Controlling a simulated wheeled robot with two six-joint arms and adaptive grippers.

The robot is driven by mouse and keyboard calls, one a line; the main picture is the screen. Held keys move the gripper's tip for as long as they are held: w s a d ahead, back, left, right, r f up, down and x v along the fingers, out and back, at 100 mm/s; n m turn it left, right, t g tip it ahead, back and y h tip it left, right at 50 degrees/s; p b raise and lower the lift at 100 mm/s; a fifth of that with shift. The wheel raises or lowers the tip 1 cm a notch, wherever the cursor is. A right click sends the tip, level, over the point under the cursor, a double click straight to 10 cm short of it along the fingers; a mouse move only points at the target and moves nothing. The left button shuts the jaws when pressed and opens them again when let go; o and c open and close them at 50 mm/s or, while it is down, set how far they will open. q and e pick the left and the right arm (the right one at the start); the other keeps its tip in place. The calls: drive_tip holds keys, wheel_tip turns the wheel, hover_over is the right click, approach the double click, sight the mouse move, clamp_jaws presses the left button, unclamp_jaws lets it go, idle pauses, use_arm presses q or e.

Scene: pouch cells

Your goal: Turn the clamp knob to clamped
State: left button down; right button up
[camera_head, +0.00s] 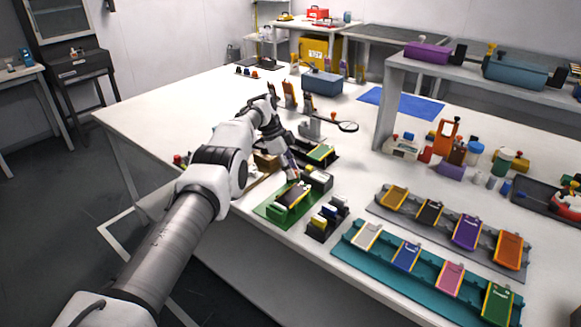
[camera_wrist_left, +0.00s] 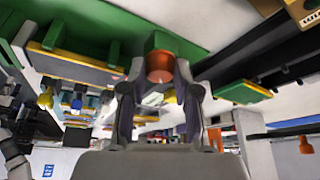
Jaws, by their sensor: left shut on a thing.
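The clamp knob (camera_wrist_left: 159,68) is a round orange-brown piece set against a green body. My left gripper (camera_wrist_left: 158,84) has its two fingers on either side of this knob and is shut on it. In the head view my left gripper (camera_head: 292,175) points down at the back of the green fixture (camera_head: 264,213), which carries a dark pouch cell (camera_head: 291,197) with yellow edges. The knob is hidden there by the gripper, and I cannot read its turned position. My right gripper is not in view.
A teal tray (camera_head: 345,246) and a grey tray (camera_head: 378,208) of coloured cells lie to the right. A magnifier (camera_head: 348,127) lies behind.

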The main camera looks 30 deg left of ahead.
use_arm(q)
drive_tip(key=shift+f, duration=0.15)
drive_tip(key=c, duration=0.8)
unclamp_jaws()
drive_tip(key=shift+c, duration=0.2)
